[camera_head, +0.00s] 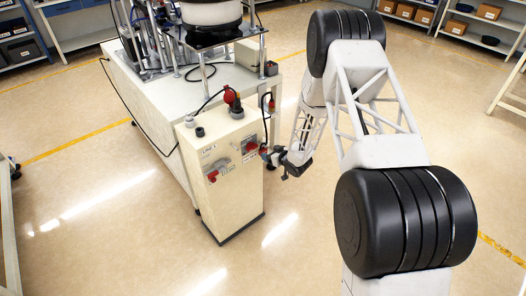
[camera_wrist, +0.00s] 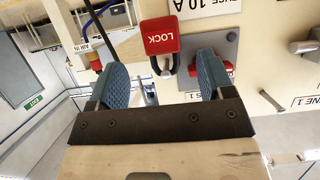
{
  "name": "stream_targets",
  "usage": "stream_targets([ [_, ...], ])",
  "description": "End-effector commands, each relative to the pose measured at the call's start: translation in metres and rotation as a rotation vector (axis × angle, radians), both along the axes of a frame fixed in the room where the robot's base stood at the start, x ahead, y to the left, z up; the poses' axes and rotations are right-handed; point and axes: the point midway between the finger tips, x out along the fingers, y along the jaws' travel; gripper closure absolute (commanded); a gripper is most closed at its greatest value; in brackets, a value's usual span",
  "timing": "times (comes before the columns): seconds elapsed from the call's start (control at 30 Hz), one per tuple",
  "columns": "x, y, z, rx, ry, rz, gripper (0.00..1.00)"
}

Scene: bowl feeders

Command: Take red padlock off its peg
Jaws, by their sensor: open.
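The red padlock (camera_wrist: 160,36), marked LOCK, is at the top middle of the wrist view. Its dark shackle (camera_wrist: 154,66) points down in that picture, towards my gripper. My gripper (camera_wrist: 161,66) is open, its two blue-grey fingers apart on either side of the shackle end, with nothing clearly gripped. I cannot make out the peg or whether the shackle sits around it. In the head view my gripper (camera_head: 290,165) is beside the right side of the cream cabinet (camera_head: 232,205). I cannot pick out the padlock for sure there.
In the wrist view, a red switch on a grey plate (camera_wrist: 230,48) is close to the right finger, and an air fitting (camera_wrist: 95,57) is near the left. In the head view, a white bench (camera_head: 150,100) with machinery stands behind the cabinet.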

Motion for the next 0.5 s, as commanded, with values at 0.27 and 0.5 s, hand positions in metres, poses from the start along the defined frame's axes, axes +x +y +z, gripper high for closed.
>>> stream_targets([
  [0.27,0.0078,0.0079,-0.0053,0.000,0.001,-0.001,0.26],
  [0.5,0.0077,0.0080,-0.0052,0.000,0.001,0.000,0.26],
])
